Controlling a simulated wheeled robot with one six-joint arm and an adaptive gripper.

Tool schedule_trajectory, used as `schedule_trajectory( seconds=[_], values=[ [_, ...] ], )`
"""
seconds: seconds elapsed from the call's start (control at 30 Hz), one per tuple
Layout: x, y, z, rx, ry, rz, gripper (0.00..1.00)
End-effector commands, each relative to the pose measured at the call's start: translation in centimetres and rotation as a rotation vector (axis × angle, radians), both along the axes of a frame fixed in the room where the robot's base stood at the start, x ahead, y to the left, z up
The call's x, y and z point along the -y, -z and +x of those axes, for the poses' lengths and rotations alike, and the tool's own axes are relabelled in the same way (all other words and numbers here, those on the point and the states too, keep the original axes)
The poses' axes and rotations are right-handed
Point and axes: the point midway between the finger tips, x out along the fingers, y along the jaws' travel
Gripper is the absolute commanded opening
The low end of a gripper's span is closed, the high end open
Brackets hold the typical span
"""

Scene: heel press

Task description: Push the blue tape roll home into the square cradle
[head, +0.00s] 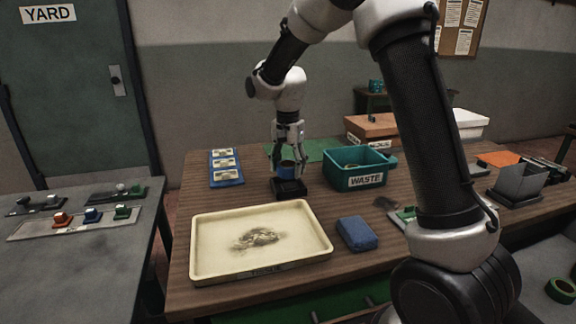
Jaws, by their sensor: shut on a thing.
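The blue tape roll (287,166) is between the fingers of my gripper (287,160), which points straight down. The roll shows as a small blue patch with a tan part, directly over the black square cradle (289,188) on the wooden table. The gripper is shut on the roll. The fingers hide part of the roll, and I cannot tell how deep it sits in the cradle.
A teal WASTE bin (352,178) stands close to the right of the cradle. A cream tray (261,242) lies in front, with a blue block (357,234) beside it. A blue rack (226,167) stands to the left. Boxes (371,127) stand behind.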

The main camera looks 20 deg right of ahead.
Motion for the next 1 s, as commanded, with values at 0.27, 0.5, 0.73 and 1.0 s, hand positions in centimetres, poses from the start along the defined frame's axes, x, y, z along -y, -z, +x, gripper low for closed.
schedule_trajectory(
  seconds=[0.27,0.5,0.73,1.0],
  values=[
    [-0.1,0.4,-0.1,-0.001,0.0,-0.001,0.36],
    [-0.1,0.4,-0.1,0.0,0.0,0.0,0.36],
    [-0.1,0.8,-0.1,-0.001,0.0,0.0,0.36],
    [-0.1,1.9,-0.1,0.0,0.0,0.0,0.36]
  ],
)
